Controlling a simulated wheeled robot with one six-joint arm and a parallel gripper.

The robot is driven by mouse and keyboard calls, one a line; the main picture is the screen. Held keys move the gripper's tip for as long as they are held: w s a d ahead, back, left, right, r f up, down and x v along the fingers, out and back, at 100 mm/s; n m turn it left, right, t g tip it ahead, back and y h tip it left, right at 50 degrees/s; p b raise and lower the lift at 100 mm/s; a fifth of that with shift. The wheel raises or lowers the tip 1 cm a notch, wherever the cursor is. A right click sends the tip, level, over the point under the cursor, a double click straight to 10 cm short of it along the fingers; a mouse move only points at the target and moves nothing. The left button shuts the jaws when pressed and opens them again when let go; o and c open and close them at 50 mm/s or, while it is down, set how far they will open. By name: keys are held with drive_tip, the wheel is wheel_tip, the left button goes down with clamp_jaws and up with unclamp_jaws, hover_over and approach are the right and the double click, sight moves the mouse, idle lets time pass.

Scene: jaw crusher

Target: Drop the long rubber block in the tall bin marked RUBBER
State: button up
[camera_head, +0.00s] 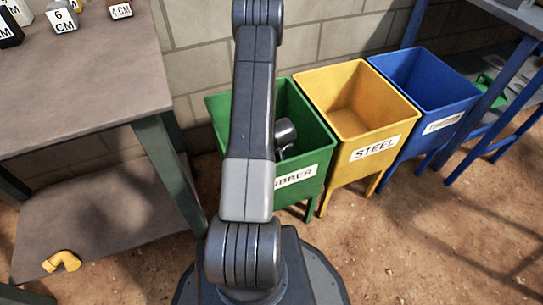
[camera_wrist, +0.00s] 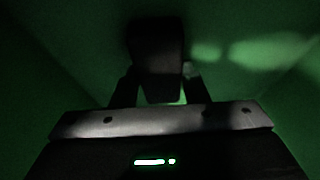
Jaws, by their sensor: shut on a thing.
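The green bin (camera_head: 311,158) stands on legs behind my arm, its label partly covered so that only the end of RUBBER reads. My wrist reaches down into this bin in the head view, and my fingers are hidden there. In the wrist view, my gripper (camera_wrist: 160,92) is shut on a dark long block, the rubber block (camera_wrist: 155,45), which points away from the jaws. Green bin walls (camera_wrist: 55,60) surround it in the dim light. I cannot tell whether the block touches the bin's floor.
A yellow bin marked STEEL (camera_head: 385,128) and a blue bin (camera_head: 440,105) stand to the right, close together. A table (camera_head: 90,70) on the left bears several marked blocks. A yellow pipe elbow (camera_head: 62,261) lies on its lower shelf. A block wall is behind.

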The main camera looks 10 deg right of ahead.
drive_tip(key=shift+f, duration=0.2)
drive_tip(key=o, duration=1.1)
drive_tip(key=shift+c, duration=0.2)
drive_tip(key=p+v, duration=0.3)
drive_tip(key=v, duration=0.4)
drive_tip(key=shift+s+r, duration=0.1)
drive_tip(key=shift+r, duration=0.3)
drive_tip(key=shift+f, duration=0.1)
